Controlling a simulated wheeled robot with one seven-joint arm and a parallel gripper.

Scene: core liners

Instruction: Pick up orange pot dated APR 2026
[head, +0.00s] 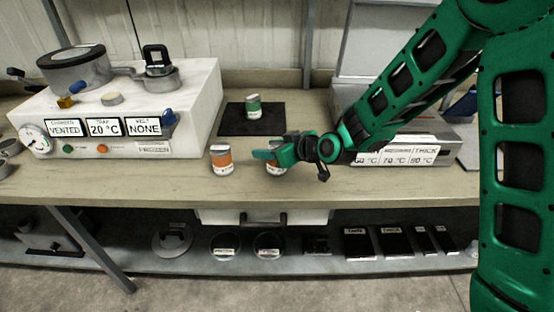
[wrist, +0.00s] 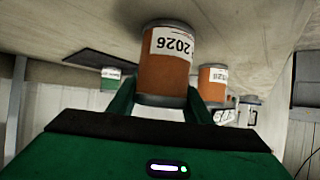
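An orange pot (wrist: 165,75) with a grey rim and a white label fills the space between the fingers of my gripper (wrist: 161,100) in the wrist view, which is upside down. The label shows 2026; the month is mostly turned out of sight. In the head view this pot (head: 275,170) stands on the bench, partly hidden by my gripper (head: 268,156). One finger lies on each side of it. I cannot tell whether they press on it. A second orange pot (head: 221,159) stands to the left; its label is too small to read. It also shows in the wrist view (wrist: 214,80).
A green pot (head: 253,105) stands on a black mat (head: 240,121) behind. A white apparatus (head: 190,100) is at the left, and a grey unit with temperature labels (head: 425,152) at the right. Bench front is clear. A shelf (head: 210,262) below holds dark items.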

